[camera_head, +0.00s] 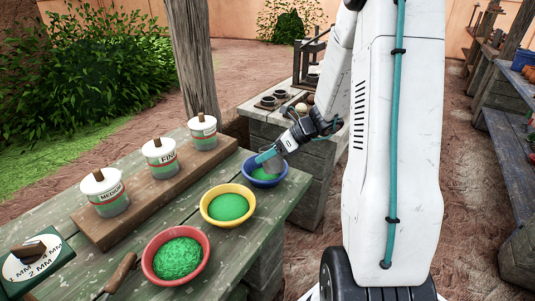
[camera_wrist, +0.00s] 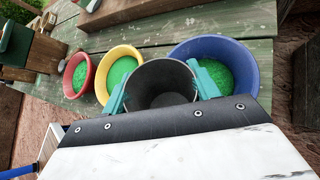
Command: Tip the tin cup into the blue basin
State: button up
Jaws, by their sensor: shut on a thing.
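The blue basin (camera_head: 264,183) stands at the far right end of the green plank table and holds green material. It also shows at the right in the wrist view (camera_wrist: 250,75). My gripper (camera_head: 266,158) is shut on the grey tin cup (camera_wrist: 165,84), with one teal finger on each side. In the head view the cup (camera_head: 274,166) is small and partly hidden, tilted low over the blue basin. I cannot tell whether it touches the rim. In the wrist view the cup's dark inside shows no green that I can make out.
A yellow basin (camera_head: 229,219) and a red basin (camera_head: 147,266) hold green material in the same row. Several lidded tins, one a FINE tin (camera_head: 161,160), stand on a wooden board behind. A trowel (camera_head: 120,273) lies near the red basin. A wooden post (camera_head: 190,60) rises behind.

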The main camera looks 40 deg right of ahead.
jog(key=shift+s+r+n+t, duration=0.1)
jog(key=shift+r+n+t, duration=0.2)
jog(key=shift+r, duration=0.1)
jog(key=shift+w+d+r+n+t+y, duration=0.15)
jog(key=shift+r+n+t, duration=0.25)
jog(key=shift+r+t, duration=0.45)
jog(key=shift+w+a+r+n+t+y, duration=0.15)
jog(key=shift+r+n+t, duration=0.3)
jog(key=shift+r, duration=0.7)
